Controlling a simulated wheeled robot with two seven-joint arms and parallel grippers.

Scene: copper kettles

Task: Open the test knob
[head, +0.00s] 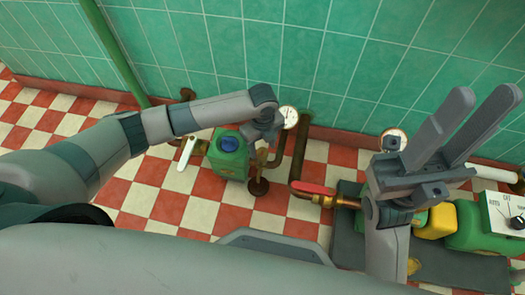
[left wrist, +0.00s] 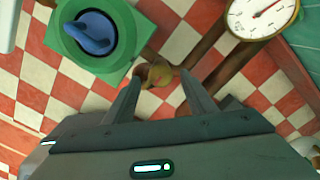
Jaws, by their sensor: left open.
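A blue knob (head: 228,143) sits on top of a green box (head: 228,165) on the floor; the knob also shows at the upper left of the left wrist view (left wrist: 92,33). My left gripper (left wrist: 165,80) is open, just right of the green box and apart from the blue knob. In the head view its fingers are largely hidden by my wrist. A brownish pipe fitting (left wrist: 158,72) shows between and beyond its fingertips; I cannot tell whether they touch it. My right gripper (head: 485,96) is raised at the right, open and empty. No label marks which knob is the test knob.
A round gauge (head: 289,117) stands on a pipe close to my left gripper. A white lever (head: 186,154) is left of the green box. A red lever (head: 312,188) and a panel with a black dial (head: 517,222) are at the right. Green tiled wall (head: 280,50) behind.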

